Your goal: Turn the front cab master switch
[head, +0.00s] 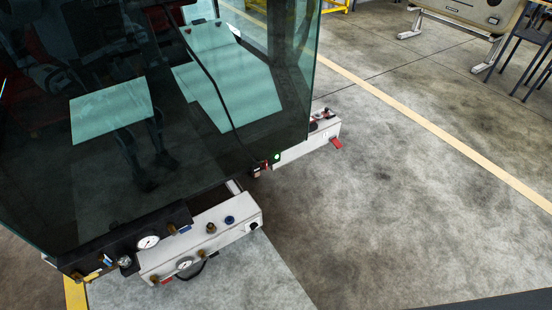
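A white control box (192,232) sits low at the front of the glass cab. It carries a blue knob (230,220), a brass-coloured knob (210,228), a dark round fitting (253,226) and a dial gauge (184,264). A second white box (296,154) sits farther back at the cab's right, with a red lever-like part (337,143) at its end and a lit green light (277,157) near it. I cannot tell which of these is the master switch. Neither of my grippers is in view.
The cab's dark tinted glass (215,120) fills the upper left. A black panel with a dial gauge (148,242) borders the near white box. Open concrete floor (400,200) with a pale line lies to the right. A beige machine (470,15) and chairs stand at the top right.

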